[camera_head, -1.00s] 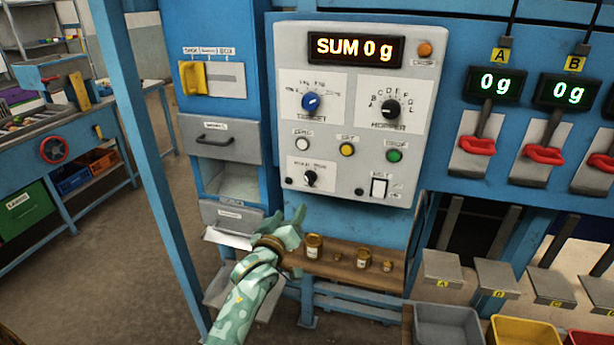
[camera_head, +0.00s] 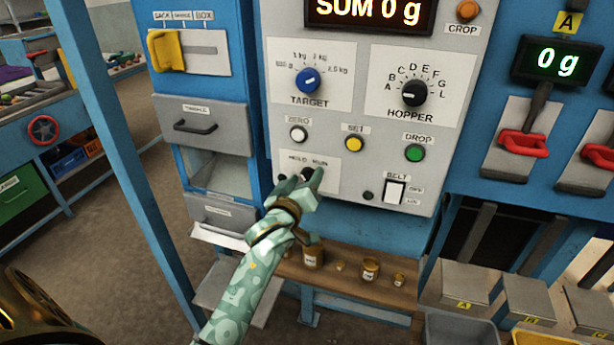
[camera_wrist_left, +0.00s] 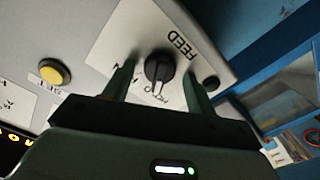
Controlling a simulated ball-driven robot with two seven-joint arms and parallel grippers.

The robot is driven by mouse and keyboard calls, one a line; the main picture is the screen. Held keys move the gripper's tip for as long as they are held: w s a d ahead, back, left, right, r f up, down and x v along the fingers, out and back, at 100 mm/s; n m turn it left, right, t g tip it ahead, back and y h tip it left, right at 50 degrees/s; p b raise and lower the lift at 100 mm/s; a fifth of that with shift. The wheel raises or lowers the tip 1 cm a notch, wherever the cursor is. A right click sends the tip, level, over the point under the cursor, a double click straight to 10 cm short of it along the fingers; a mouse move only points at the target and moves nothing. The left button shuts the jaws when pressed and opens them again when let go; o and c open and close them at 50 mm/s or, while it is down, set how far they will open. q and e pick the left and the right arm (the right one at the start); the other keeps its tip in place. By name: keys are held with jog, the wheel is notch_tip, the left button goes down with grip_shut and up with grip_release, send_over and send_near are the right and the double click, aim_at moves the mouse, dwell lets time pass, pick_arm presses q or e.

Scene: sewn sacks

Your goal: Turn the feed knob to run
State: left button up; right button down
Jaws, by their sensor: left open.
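The feed knob (camera_wrist_left: 158,68) is a black knob on a white plate marked FEED, and it shows clearly in the left wrist view. Its white pointer line faces down in that picture, towards partly hidden lettering that looks like HOLD. My left gripper (camera_wrist_left: 160,76) is open, with one finger on each side of the knob. I cannot tell whether the fingers touch it. In the head view, my left gripper (camera_head: 301,180) covers most of the knob below the HOLD and RUN labels. My right gripper is not in view.
The grey panel (camera_head: 450,115) also carries a blue target knob (camera_head: 308,80), a hopper knob (camera_head: 414,93), a yellow button (camera_head: 354,144), a green button (camera_head: 415,153) and a belt switch (camera_head: 395,191). A wooden shelf (camera_head: 335,285) with small weights stands below.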

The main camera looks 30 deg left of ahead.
pick_arm(q)
jog(key=shift+s+r, duration=0.1)
jog(key=shift+s, duration=0.05)
jog(key=c, duration=1)
